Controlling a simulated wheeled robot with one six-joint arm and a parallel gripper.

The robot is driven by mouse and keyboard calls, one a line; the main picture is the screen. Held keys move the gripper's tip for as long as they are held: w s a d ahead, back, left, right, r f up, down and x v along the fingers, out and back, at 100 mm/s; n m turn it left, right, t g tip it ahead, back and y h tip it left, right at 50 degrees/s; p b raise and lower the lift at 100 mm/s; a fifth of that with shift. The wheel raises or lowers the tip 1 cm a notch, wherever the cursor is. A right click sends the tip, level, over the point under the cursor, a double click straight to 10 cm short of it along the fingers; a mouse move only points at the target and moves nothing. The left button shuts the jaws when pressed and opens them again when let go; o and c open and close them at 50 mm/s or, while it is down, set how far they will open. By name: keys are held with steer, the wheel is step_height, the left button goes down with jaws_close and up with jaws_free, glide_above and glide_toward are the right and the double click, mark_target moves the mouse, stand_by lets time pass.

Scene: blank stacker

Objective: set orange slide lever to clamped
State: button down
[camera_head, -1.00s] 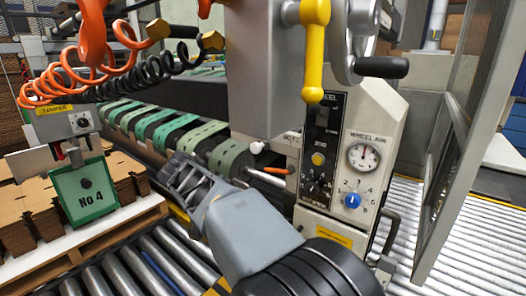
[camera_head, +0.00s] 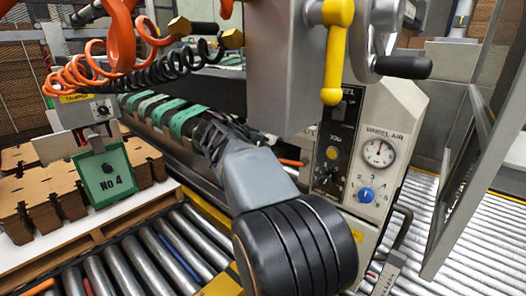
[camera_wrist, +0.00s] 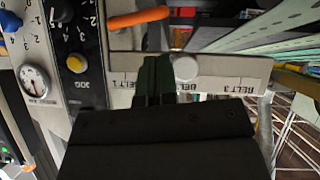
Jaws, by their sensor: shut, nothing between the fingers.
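An orange bar (camera_wrist: 138,18), probably the slide lever, shows at the top of the wrist view, beside the control panel. In the head view an orange rod (camera_head: 291,162) shows just left of the panel, partly behind my arm. I cannot read a clamped mark. My gripper (camera_wrist: 156,62) is shut and empty. Its fingertips are over or close to a plate (camera_wrist: 240,72) marked with belt numbers, beside a white round knob (camera_wrist: 185,66). The orange bar is apart from the fingers. In the head view my gripper (camera_head: 212,132) is by the green belts, its tips unclear.
The control panel (camera_head: 345,150) has a yellow button, a blue knob (camera_head: 366,195) and a gauge. A yellow handle (camera_head: 334,60) and a crank (camera_head: 403,67) overhang it. Rollers (camera_head: 150,250) lie at front left. A green No 4 sign (camera_head: 106,170) stands by cardboard stacks.

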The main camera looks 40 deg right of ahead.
mark_target(292, 162)
steer(key=b+x, duration=0.1)
steer(key=x, duration=0.6)
steer(key=shift+d+f, duration=0.15)
steer(key=shift+f, duration=0.05)
